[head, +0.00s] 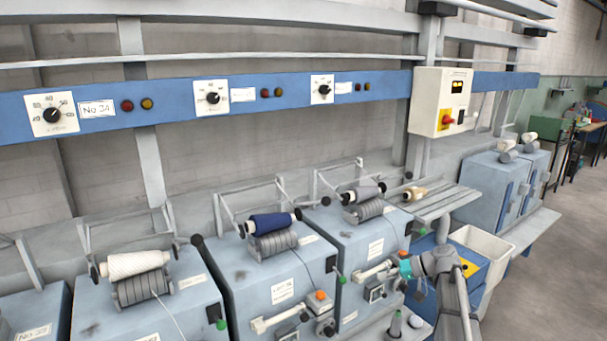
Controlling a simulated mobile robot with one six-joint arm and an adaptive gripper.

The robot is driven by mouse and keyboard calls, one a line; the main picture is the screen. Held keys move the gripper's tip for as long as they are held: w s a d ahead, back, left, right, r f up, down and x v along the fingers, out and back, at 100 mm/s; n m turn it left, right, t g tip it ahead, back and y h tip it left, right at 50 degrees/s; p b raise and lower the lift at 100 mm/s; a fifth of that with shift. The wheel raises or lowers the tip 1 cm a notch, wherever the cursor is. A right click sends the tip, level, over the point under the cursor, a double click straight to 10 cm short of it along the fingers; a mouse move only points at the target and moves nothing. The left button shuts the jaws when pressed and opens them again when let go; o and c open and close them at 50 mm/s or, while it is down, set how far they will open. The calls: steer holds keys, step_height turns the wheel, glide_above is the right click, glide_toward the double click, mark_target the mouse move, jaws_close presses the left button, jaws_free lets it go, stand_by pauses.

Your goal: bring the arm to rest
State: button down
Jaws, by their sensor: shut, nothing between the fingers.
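My grey arm (441,263) stands at the lower right, in front of the spinning frame. Its teal wrist ring (405,268) is near the front of the machine head on the right. My gripper (391,268) is small in the picture beside that machine's white lever and orange button. It is shut and holds nothing. Its fingertips are hard to make out, and I cannot tell whether they touch the machine.
A white bin (482,247) stands right of my arm. A control box (440,102) hangs above. Open floor (555,285) lies at the right.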

steer(key=s+a+f+g+h, duration=0.1)
steer(key=s+a+f+h, duration=0.1)
steer(key=s, duration=0.5)
steer(key=s+a+f+m+g+h+p, duration=0.1)
steer(key=s+a+f+h, duration=0.2)
steer(key=s+h, duration=0.2)
steer(key=s+a+f+g+h+p, duration=0.1)
steer(key=s+a+f+h, duration=0.1)
steer(key=s, duration=0.7)
steer(key=a+h, duration=0.1)
steer(key=h, duration=0.1)
steer(key=shift+s+a+f+m+g+h, duration=0.25)
steer(key=shift+a+m+g+h, duration=0.05)
steer(key=shift+a+m, duration=0.1)
